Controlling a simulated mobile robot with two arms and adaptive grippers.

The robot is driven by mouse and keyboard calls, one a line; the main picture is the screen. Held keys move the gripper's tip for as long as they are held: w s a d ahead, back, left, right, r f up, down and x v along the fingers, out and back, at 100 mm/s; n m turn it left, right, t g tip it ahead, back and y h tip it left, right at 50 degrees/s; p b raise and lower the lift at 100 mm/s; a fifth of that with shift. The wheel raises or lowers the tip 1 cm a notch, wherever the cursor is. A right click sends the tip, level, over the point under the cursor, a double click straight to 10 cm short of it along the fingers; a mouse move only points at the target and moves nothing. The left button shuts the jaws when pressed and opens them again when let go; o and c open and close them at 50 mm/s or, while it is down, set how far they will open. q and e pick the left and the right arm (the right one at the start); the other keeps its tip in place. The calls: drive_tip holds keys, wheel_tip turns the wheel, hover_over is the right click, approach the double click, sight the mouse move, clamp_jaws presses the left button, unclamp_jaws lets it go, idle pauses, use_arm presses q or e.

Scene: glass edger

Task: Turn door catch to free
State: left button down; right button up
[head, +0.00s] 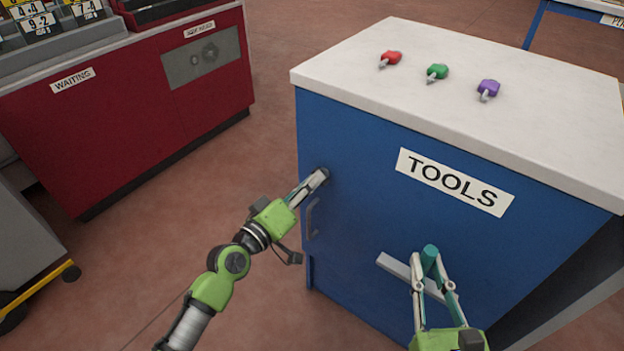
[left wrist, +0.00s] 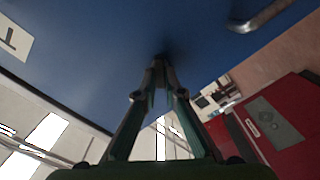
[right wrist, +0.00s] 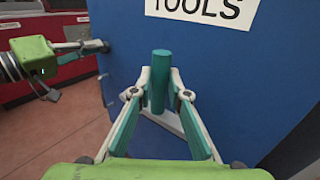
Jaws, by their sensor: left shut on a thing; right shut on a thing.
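The door catch (head: 325,173) shows as a small dark knob near the upper left edge of the blue cabinet front. My left gripper (head: 318,178) is shut on it; its tips also meet at the door in the left wrist view (left wrist: 159,64). The fingers hide most of the catch, so I cannot tell how it is turned. My right gripper (head: 434,278) is shut on an upright teal cylinder (head: 430,258), low in front of the same door. The cylinder (right wrist: 160,75) stands between the fingers in the right wrist view.
A pale bar (head: 391,264) sticks out by the cylinder. A grey door handle (head: 310,218) is just below the catch. Red, green and purple padlocks (head: 437,72) lie on the white cabinet top. A red cabinet (head: 150,110) stands to the left, with open floor between.

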use_arm(q)
drive_tip(key=shift+a+f+n+p, duration=0.1)
drive_tip(key=shift+n+p, duration=0.2)
drive_tip(key=shift+n, duration=1.65)
drive_tip(key=shift+f+n+p, duration=0.1)
drive_tip(key=shift+n+p, duration=0.2)
drive_tip(key=shift+n, duration=1.65)
drive_tip(key=c, duration=2.1)
unclamp_jaws()
drive_tip(key=shift+c, duration=0.2)
drive_tip(key=v, duration=1.2)
